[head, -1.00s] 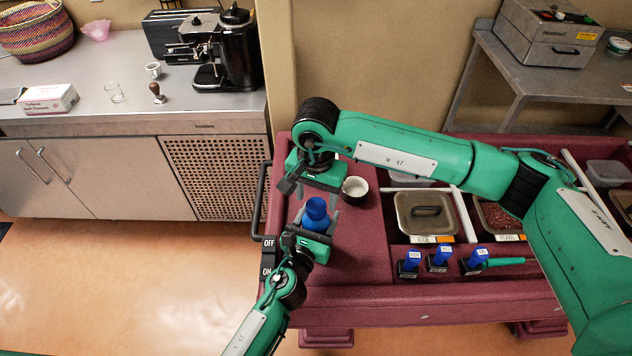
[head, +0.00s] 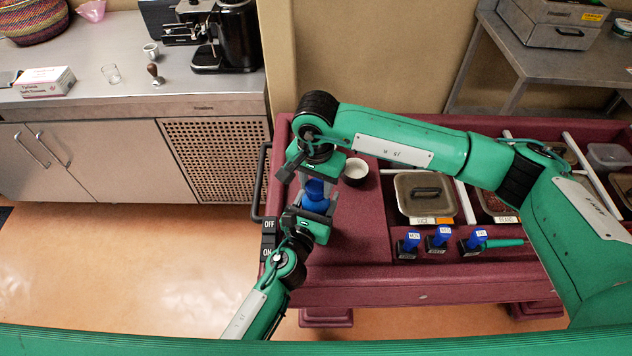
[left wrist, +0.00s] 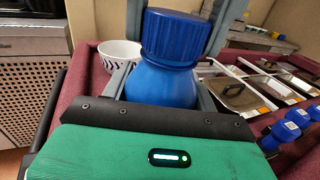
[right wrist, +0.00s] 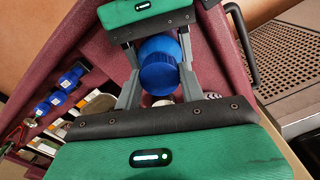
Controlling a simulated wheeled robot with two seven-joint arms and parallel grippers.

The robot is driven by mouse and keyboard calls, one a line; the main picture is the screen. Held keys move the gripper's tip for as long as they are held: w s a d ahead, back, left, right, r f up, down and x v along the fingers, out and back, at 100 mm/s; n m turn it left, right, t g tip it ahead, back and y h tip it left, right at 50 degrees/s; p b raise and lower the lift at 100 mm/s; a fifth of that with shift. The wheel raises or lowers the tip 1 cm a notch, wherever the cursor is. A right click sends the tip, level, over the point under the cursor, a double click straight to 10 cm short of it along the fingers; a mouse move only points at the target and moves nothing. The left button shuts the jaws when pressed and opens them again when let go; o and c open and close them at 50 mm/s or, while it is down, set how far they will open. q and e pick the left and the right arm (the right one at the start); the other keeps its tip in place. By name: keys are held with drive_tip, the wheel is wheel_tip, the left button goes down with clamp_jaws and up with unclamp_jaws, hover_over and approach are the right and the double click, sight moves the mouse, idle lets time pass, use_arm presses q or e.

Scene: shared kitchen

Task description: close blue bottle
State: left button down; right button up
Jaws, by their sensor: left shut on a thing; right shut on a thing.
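The blue bottle (head: 313,194) stands upright over the left end of the maroon cart, partly hidden by my grippers in the head view. My left gripper (head: 315,207) is shut on the bottle's body from the near side. The rounded blue body (left wrist: 160,86) and the ridged blue cap (left wrist: 174,36) show in the left wrist view, with the cap on top of the neck. My right gripper (head: 317,184) is above the bottle and shut on the cap, which also shows between its fingers in the right wrist view (right wrist: 159,76). I cannot tell how tightly the cap sits.
A white bowl (head: 356,169) stands close to the right of my right gripper. A lidded container (head: 425,208) and several blue-topped small items (head: 439,237) sit farther right in the cart (head: 358,245). The cart top between bottle and containers is clear.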

drive_tip(key=m, duration=1.1)
drive_tip(key=shift+m, duration=0.4)
drive_tip(key=m, duration=1.5)
drive_tip(key=o, duration=1.1)
drive_tip(key=shift+c, duration=0.2)
drive_tip(key=shift+f, duration=0.1)
